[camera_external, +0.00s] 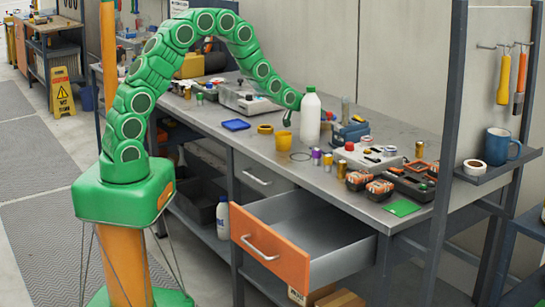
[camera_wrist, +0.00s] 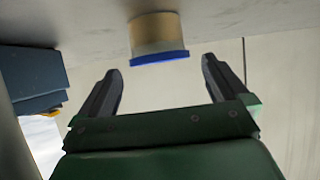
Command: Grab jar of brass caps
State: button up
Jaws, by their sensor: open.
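The wrist view shows one jar (camera_wrist: 158,35) with a clear wall, tan-gold contents and a blue rim or lid. It appears upside down there, at the top middle on a pale surface. My gripper (camera_wrist: 160,82) is open and empty, one dark finger on each side of the picture. The jar lies ahead of the fingertips, between their lines, and not between the fingers. In the external view my gripper (camera_external: 289,116) is small, over the workbench (camera_external: 235,150) just left of the white bottle. I cannot tell the jar apart with certainty there.
A white bottle (camera_external: 310,118) stands close to my gripper, with a yellow cup (camera_external: 284,138) in front. A blue box-like tool (camera_external: 350,132) stands to the right; a blue block (camera_wrist: 35,78) shows left in the wrist view. An orange-fronted drawer (camera_external: 270,248) is open below.

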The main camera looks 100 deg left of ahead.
jog(key=shift+x, duration=2.35)
jog(key=shift+c, duration=0.2)
jog(key=c, duration=1)
jog(key=shift+r, duration=0.1)
jog(key=shift+c, duration=0.2)
